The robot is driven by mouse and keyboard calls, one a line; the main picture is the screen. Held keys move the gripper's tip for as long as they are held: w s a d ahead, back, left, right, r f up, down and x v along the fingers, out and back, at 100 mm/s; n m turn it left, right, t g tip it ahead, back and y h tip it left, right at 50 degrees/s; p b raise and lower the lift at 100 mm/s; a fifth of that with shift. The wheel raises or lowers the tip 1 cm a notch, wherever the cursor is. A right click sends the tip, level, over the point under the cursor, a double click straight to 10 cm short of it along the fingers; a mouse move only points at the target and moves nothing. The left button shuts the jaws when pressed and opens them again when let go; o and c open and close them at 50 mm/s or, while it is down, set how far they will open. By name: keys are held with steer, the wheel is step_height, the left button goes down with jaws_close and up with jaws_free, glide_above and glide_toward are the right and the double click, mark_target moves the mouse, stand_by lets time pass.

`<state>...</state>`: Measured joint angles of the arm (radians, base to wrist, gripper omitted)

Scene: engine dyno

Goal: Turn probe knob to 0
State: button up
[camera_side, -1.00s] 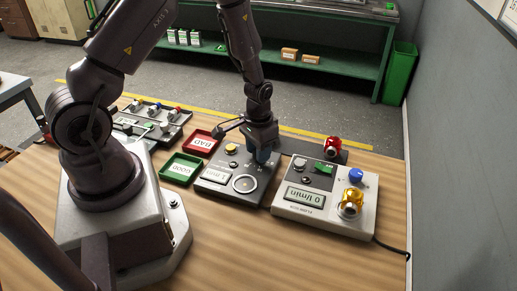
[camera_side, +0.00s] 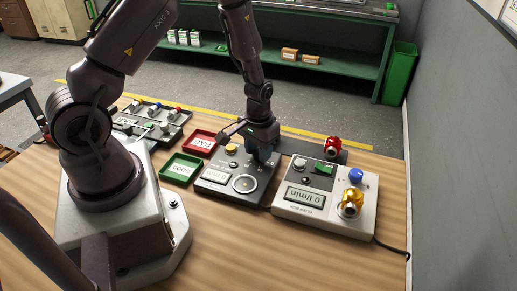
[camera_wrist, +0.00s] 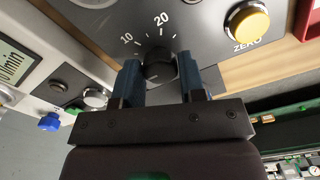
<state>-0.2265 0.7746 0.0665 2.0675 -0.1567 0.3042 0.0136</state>
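The probe knob (camera_wrist: 158,66) is a round black knob on the dark grey panel of the gauge box (camera_side: 212,186), with a white mark on its near face. Printed numbers 10 and 20 show beside it; the rest of its scale is hidden by my fingers. My gripper (camera_wrist: 160,72) has its two blue fingers on either side of the knob, seemingly touching it. In the side view my gripper (camera_side: 263,152) points down at the right back part of the box and hides the knob.
The flow box (camera_side: 324,210) with blue, yellow and red knobs stands close on the right. A yellow ZERO button (camera_wrist: 247,22) is on the gauge panel. Red (camera_side: 202,141) and green (camera_side: 181,167) trays lie to the left. Bare wood lies in front.

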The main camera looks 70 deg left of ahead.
steer(key=o, duration=0.4)
steer(key=shift+c, duration=0.2)
step_height(320, 180, up, 13)
stand_by(0.4)
